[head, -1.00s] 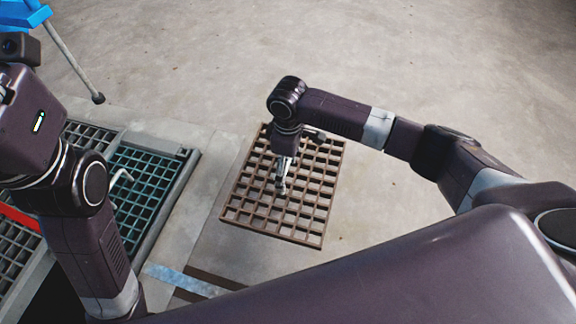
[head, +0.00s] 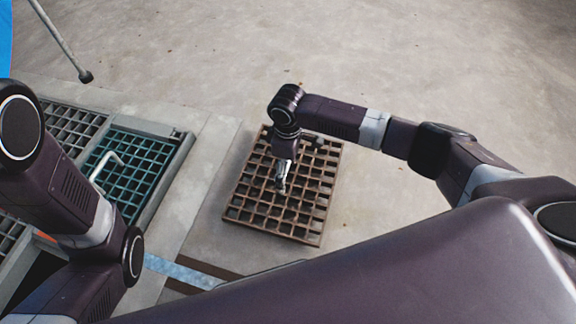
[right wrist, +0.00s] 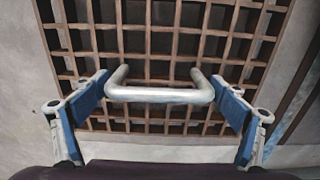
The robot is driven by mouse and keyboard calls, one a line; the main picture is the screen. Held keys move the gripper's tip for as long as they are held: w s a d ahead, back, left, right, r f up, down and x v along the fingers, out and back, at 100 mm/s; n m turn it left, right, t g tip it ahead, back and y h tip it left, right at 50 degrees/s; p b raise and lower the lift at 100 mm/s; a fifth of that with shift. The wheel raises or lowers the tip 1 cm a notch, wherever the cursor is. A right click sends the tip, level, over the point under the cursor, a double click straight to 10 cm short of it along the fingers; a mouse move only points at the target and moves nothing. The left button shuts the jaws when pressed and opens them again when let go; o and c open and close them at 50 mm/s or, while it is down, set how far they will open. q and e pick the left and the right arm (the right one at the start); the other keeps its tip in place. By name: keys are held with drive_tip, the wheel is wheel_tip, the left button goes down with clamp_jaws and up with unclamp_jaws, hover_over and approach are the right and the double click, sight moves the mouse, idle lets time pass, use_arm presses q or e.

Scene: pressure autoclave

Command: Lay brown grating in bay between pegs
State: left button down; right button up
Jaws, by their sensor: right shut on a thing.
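The brown grating (head: 306,190) is a square-holed panel right of the floor gratings in the head view. My right gripper (head: 281,184) is over its middle, shut on the grating's pale metal handle (right wrist: 160,95); the blue-padded fingers are at the handle's two ends in the right wrist view (right wrist: 160,108). The grating looks roughly level; its height above the floor is hard to judge. A dark opening (head: 40,268) shows at lower left, partly hidden by my left arm. I cannot make out pegs there. My left gripper is out of view.
A green grating (head: 150,155) with a pale bent handle (head: 104,163) lies left, beside a grey grating (head: 72,127). A blue strip (head: 185,270) marks the floor below. A grey rod (head: 62,42) stands at upper left. Floor beyond is clear.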

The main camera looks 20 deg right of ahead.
drive_tip(key=shift+w+a+f, duration=0.1)
drive_tip(key=shift+f, duration=1.1)
drive_tip(key=shift+f, duration=0.15)
drive_tip(key=o, duration=1.9)
drive_tip(key=shift+f, duration=0.1)
